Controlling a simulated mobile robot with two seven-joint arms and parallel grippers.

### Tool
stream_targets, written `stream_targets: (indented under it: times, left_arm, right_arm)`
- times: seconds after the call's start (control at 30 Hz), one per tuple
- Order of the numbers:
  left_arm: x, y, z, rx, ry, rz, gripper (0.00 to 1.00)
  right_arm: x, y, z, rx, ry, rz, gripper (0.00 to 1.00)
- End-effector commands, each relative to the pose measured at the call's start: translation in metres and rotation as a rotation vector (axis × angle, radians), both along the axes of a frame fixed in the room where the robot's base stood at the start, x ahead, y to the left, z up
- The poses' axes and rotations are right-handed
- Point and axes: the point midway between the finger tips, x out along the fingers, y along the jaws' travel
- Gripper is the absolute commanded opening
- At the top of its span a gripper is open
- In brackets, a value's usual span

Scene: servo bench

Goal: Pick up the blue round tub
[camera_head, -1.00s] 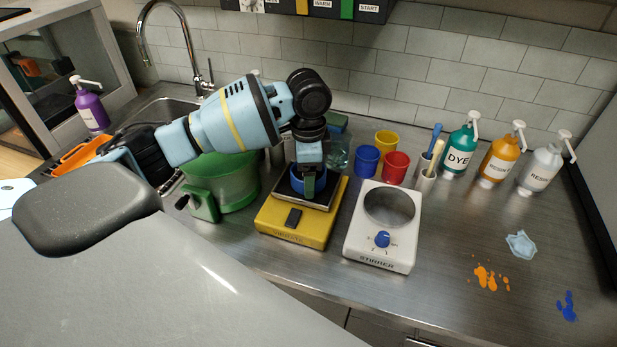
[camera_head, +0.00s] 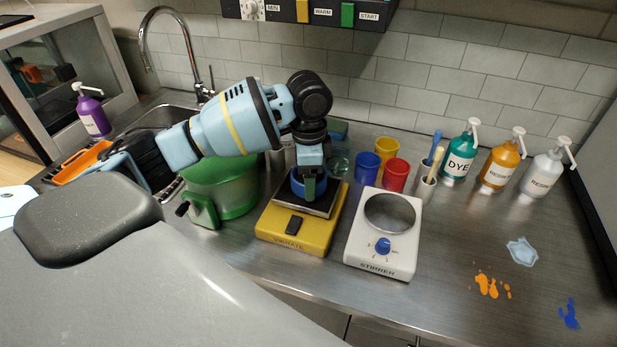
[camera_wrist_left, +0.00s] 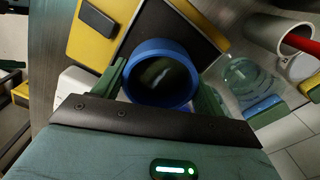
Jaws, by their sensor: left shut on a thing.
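The blue round tub (camera_head: 297,183) sits at the dark top plate of the yellow vibrate unit (camera_head: 290,232). Whether it touches the plate I cannot tell. My left gripper (camera_head: 309,187) reaches down over it from above and is shut on it. In the left wrist view the blue round tub (camera_wrist_left: 160,98) shows its open round mouth, with a dark inside. The green fingers of my left gripper (camera_wrist_left: 163,90) stand at either side of its wall. My right gripper is not in view.
A green drum with a crank (camera_head: 225,190) stands left of the yellow unit, and a white stirrer (camera_head: 372,250) right of it. Blue (camera_head: 367,166), yellow (camera_head: 386,151) and red cups (camera_head: 396,176) stand behind the stirrer. The counter's right front is clear except for splashes and a crumpled cloth (camera_head: 522,251).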

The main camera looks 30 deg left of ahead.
Motion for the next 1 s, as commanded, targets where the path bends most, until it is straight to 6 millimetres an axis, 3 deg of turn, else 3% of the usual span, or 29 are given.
stream_targets:
  times: [0.3,1.0]
  left_arm:
    - [0.0,-0.001,0.028,-0.002,-0.001,-0.001,0.42]
    - [-0.074,-0.041,0.035,-0.001,-0.001,-0.003,0.42]
  right_arm:
    - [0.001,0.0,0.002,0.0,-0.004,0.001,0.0]
    - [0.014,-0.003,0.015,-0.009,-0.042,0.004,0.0]
